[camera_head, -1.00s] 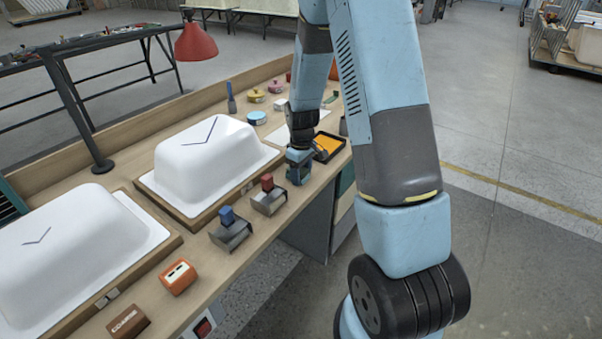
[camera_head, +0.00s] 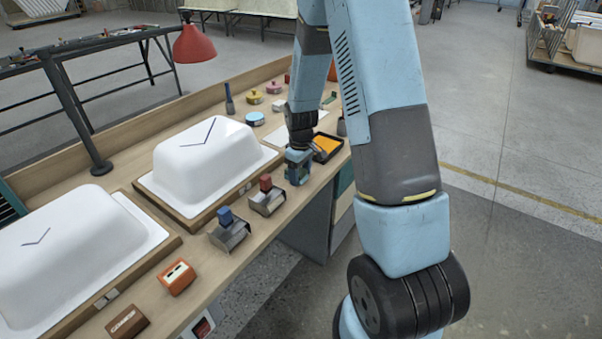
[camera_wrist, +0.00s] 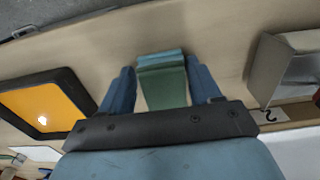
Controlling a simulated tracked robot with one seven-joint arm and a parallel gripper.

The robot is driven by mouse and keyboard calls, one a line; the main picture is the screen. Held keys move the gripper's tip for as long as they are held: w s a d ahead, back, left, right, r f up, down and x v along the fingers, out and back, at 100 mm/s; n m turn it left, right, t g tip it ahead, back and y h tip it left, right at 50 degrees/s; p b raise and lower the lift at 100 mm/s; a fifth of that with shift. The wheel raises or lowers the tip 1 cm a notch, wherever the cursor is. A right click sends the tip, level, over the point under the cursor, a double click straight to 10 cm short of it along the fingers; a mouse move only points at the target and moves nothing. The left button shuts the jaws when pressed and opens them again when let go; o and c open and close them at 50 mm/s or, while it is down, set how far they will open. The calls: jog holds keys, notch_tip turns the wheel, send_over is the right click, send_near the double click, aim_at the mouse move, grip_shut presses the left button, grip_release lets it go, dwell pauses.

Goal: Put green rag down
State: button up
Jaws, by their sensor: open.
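The green rag (camera_wrist: 163,82) is a folded strip on the wooden bench top in the wrist view. It lies between the two blue fingers of my gripper (camera_wrist: 160,86), with a visible gap on each side. My gripper is open around the rag. In the head view, my gripper (camera_head: 298,168) is low at the bench's front edge, beside the tray with orange content. I cannot make out the rag clearly there.
The black tray with orange content (camera_wrist: 42,105) lies left of my gripper in the wrist view. A metal dispenser with a red top (camera_head: 267,197) stands nearby in the head view. White tub shells (camera_head: 207,160) fill the bench's left part.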

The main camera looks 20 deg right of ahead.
aim_at(300, 171)
jog(key=shift+s+a+f, duration=0.3)
jog(key=shift+s+f, duration=0.15)
jog(key=shift+f, duration=0.05)
jog(key=shift+w+r, duration=0.1)
jog(key=shift+r, duration=0.15)
notch_tip(300, 171, up, 13)
jog(key=s+r+m+t, duration=0.3)
jog(key=s+r, duration=0.8)
jog(key=r, duration=0.4)
jog(key=s+r+m+t, duration=0.2)
jog(key=s+r+m, duration=0.2)
jog(key=s, duration=1.1)
notch_tip(300, 171, up, 3)
jog(key=shift+s+a, duration=0.2)
jog(key=shift+s, duration=0.15)
jog(key=shift+c, duration=0.3)
